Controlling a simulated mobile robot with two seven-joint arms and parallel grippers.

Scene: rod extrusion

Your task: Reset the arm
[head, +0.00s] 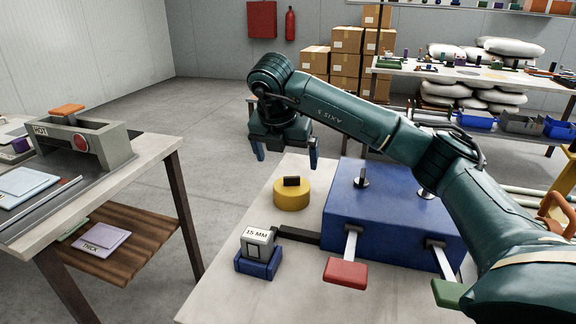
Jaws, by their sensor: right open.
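My right arm, dark green, reaches in from the right across the near table (230,292). My right gripper (288,156) points down with its two blue-grey fingers spread apart and nothing between them. It appears above the table's far left edge, behind the yellow round piece (292,193) with a dark knob. A blue box machine (340,222) stands below the arm, with a red-ended lever (346,272) and a green-ended lever (447,292) on its front. My arm hides part of the machine's top and right side. My left gripper is out of view.
A block marked 15 MM (257,242) sits in a blue holder (259,264) left of the machine. A left table (147,152) carries a grey device marked HOT (85,140). Open floor (215,150) lies between the tables. Cardboard boxes (346,66) and shelves stand behind.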

